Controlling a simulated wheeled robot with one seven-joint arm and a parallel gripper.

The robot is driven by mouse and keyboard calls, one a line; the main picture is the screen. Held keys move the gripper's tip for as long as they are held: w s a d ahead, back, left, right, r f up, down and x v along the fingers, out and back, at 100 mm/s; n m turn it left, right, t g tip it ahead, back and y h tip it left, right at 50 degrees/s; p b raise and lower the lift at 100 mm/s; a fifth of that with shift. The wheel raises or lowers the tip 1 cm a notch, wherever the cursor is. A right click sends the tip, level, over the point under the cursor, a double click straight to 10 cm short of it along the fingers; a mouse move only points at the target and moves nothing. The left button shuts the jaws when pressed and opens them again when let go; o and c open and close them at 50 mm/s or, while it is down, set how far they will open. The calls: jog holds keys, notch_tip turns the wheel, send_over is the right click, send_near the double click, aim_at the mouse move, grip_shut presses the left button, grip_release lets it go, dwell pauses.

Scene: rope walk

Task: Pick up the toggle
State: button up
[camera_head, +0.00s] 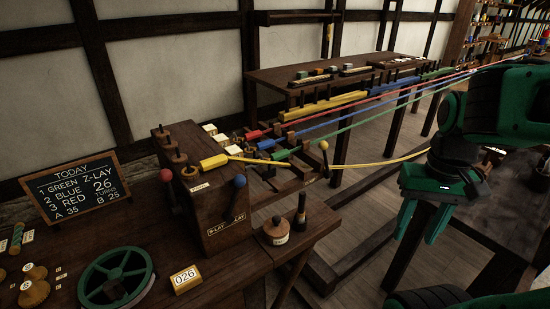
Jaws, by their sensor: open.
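My gripper (418,236) is at the right of the view, pointing down with its two green fingers apart and nothing between them. It is to the right of the bench and apart from it. No object is clearly marked as the toggle. A small striped green and orange piece (17,238) stands at the far left of the bench. A dark upright peg (301,212) and a round wooden piece with a dark knob (275,232) stand near the bench's right edge. I cannot tell which of these is the toggle.
The bench (150,240) carries a wooden box (208,205) with red and blue knobs, a green wheel (117,278), a 026 card (186,279) and a chalkboard (75,187). Coloured strands (370,118) stretch rightward behind my arm. A yellow rope (375,164) sags left of my gripper.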

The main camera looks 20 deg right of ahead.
jog(key=w+r+n, duration=0.5)
jog(key=w+n, duration=0.1)
jog(key=w, duration=0.4)
notch_tip(320, 180, up, 5)
jog(key=n, duration=2.2)
send_over(274, 158)
jog(key=w, duration=0.2)
jog(key=f, duration=0.3)
jog(key=d+f, duration=0.1)
jog(key=f, duration=0.6)
jog(key=shift+s+d+f, duration=0.15)
jog(key=shift+f, duration=0.2)
jog(key=c, duration=1)
